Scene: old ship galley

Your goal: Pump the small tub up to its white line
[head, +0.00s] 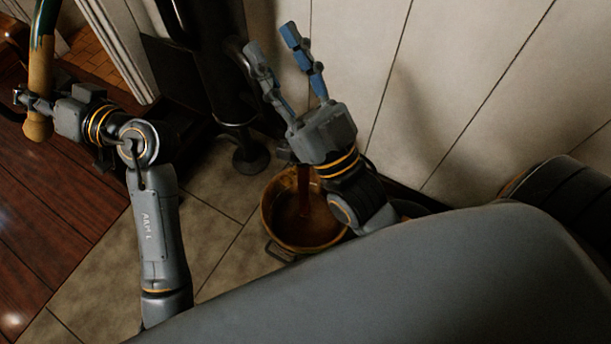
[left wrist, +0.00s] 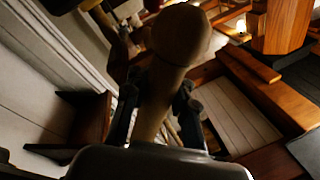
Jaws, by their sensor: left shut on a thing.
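A small tub (head: 268,222) with a brass-coloured rim and a side handle stands on the tiled floor by the pale wall. Its inside is brown, with a dark upright streak; I cannot tell how full it is, and I see no white line. The black pump (head: 215,70) stands behind it. My left gripper (head: 30,101) is shut on the wooden pump handle (head: 40,72) at the far left; the handle's rounded end (left wrist: 180,35) fills the upper middle of the left wrist view. My right gripper (head: 272,42) is open and empty, fingers up, above the tub, its arm partly covering the rim.
A dark reddish plank floor (head: 50,220) lies at the left and meets the grey tiles (head: 215,235). The panelled wall (head: 470,90) is close behind my right arm. The pump's round foot (head: 250,158) stands near the tub. Wooden furniture (left wrist: 285,25) shows in the left wrist view.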

